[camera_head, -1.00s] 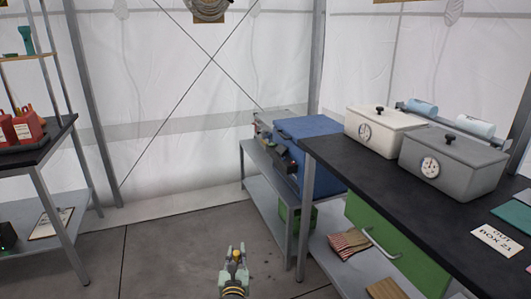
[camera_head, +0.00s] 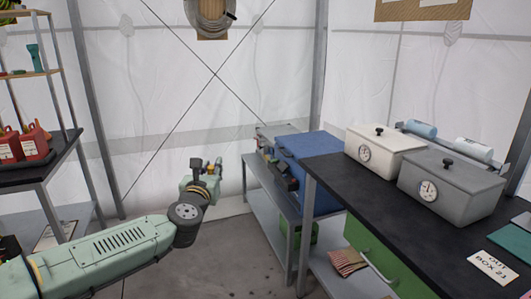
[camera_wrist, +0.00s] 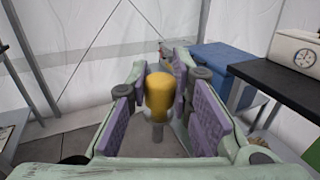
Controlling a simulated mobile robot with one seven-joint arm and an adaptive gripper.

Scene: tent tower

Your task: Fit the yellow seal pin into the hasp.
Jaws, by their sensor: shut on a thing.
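The yellow seal pin (camera_wrist: 159,95) stands upright between the purple pads of my gripper (camera_wrist: 160,108) in the wrist view, with a thin grey shank below its rounded yellow head. In the head view my gripper (camera_head: 210,168) is in the air left of the blue box (camera_head: 312,150), well apart from it. The pin shows there only as a small yellow spot. A dark latch-like part (camera_head: 283,178) is on the near left side of the blue box; I cannot tell whether it is the hasp.
The blue box stands on a low grey bench (camera_head: 262,190). A black-topped table (camera_head: 440,220) at the right carries a white box (camera_head: 385,148) and a grey box (camera_head: 445,182) with dials. Shelving with red cans (camera_head: 35,140) is at the left. Open floor lies between.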

